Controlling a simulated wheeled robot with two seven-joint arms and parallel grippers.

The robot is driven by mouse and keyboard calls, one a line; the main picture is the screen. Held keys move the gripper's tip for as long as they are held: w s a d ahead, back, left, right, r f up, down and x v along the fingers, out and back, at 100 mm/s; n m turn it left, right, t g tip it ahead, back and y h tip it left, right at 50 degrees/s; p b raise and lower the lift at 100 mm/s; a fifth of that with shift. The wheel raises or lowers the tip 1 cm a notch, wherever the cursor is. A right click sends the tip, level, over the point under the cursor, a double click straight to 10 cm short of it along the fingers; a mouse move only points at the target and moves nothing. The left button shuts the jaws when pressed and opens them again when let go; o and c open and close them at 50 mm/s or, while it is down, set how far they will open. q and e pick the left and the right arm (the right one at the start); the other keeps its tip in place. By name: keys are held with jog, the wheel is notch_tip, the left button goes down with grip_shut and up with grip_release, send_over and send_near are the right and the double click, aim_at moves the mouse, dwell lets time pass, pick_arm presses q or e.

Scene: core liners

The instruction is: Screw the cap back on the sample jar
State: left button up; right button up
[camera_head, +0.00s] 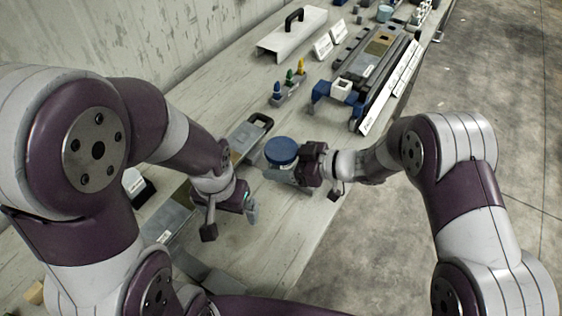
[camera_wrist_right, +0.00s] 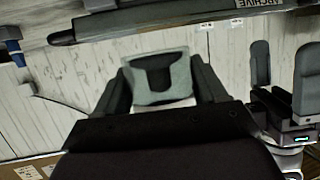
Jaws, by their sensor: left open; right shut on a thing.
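The sample jar (camera_head: 278,177) is a pale, see-through jar held upright over the table. It also shows between the fingers in the right wrist view (camera_wrist_right: 160,78). The blue cap (camera_head: 282,150) is on top of the jar; I cannot tell whether it is threaded on. My right gripper (camera_head: 296,170) is shut on the jar's body from the right, and its fingers also show in the right wrist view (camera_wrist_right: 160,88). My left gripper (camera_head: 247,203) is open and empty, to the left of and below the jar in the picture. Its two fingers also show in the right wrist view (camera_wrist_right: 283,78).
A grey tray with a dark handle (camera_head: 250,138) lies behind the jar. Small coloured bottles (camera_head: 289,77) stand in a rack further back. A long rack with blue ends (camera_head: 365,70) and a white cover with a black handle (camera_head: 292,35) are beyond. Bare tabletop (camera_head: 285,220) lies in front.

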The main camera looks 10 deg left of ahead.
aim_at(296, 149)
jog(key=c, duration=0.3)
jog(key=shift+w+a+r, duration=0.1)
jog(key=shift+w+r, duration=0.1)
jog(key=shift+r, duration=0.15)
jog(key=shift+w+r+m+t, duration=0.4)
jog(key=shift+w+r+t, duration=0.1)
jog(key=shift+w, duration=0.05)
jog(key=w+d+m+t, duration=0.1)
jog(key=w+d+f+m+t+h, duration=0.1)
jog(key=d+m+t, duration=0.1)
jog(key=shift+w+t+h, duration=0.25)
jog(key=shift+t+h, duration=0.05)
jog(key=s+d+f+m+t+h, duration=0.1)
jog(key=d+f+m+h, duration=0.3)
jog(key=d, duration=0.5)
jog(key=s+d+f+m+t+h, duration=0.1)
jog(key=d+f+m+t+h, duration=0.2)
jog(key=d, duration=0.5)
jog(key=s+d+f+m+t+h, duration=0.2)
jog(key=d+f+m+h, duration=0.3)
jog(key=d, duration=0.4)
jog(key=shift+d+f+t, duration=0.35)
jog(key=shift+f+t, duration=0.25)
